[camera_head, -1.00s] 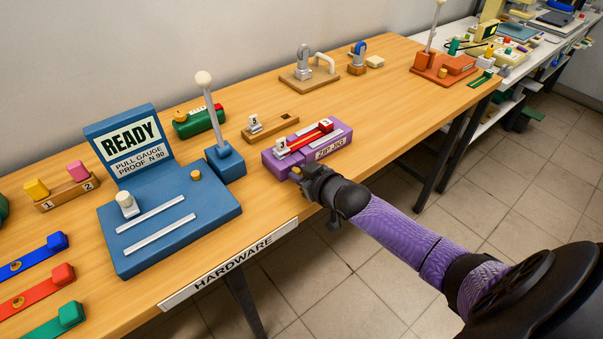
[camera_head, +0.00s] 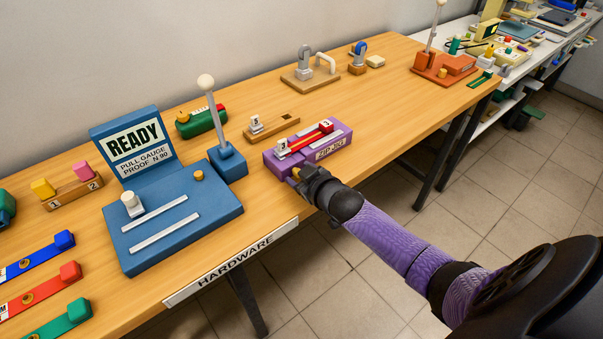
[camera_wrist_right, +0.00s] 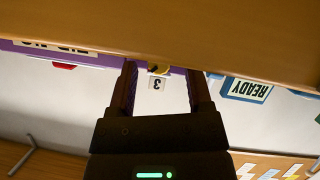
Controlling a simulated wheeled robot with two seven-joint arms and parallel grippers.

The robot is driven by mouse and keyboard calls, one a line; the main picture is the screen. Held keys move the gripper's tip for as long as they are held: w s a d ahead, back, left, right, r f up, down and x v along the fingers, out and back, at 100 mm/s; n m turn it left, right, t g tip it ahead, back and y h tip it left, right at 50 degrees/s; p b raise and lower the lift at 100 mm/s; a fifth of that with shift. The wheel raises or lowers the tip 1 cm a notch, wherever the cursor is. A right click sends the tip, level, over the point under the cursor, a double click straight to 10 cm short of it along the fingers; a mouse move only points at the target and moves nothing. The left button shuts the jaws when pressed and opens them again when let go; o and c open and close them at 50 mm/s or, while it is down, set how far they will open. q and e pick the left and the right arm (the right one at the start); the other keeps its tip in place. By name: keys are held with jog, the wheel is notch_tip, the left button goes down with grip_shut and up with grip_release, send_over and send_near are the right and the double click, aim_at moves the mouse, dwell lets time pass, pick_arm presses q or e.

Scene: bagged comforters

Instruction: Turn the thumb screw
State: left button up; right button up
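A purple zip jig (camera_head: 333,151) with a red slider bar and white number tags lies near the table's front edge. A small brass-yellow thumb screw (camera_head: 296,173) shows at its front left end. My right gripper (camera_head: 298,177) is at this end of the jig and partly covers it. In the right wrist view, which is upside down, the right gripper (camera_wrist_right: 160,82) has its fingers well apart. The thumb screw (camera_wrist_right: 158,69) shows between the fingertips, with a white "3" tag (camera_wrist_right: 157,83) beyond it. I see no finger closed on the screw. My left gripper is not in view.
A blue pull gauge (camera_head: 170,228) with a READY sign and a white-knobbed lever stands left of the jig. A wooden block (camera_head: 270,128) with a tag lies behind the jig. The wooden table's (camera_head: 390,110) front edge passes below my right gripper.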

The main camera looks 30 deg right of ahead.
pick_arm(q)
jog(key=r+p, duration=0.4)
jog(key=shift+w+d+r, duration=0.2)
pick_arm(e)
jog(key=v, duration=1)
jog(key=shift+w, duration=0.1)
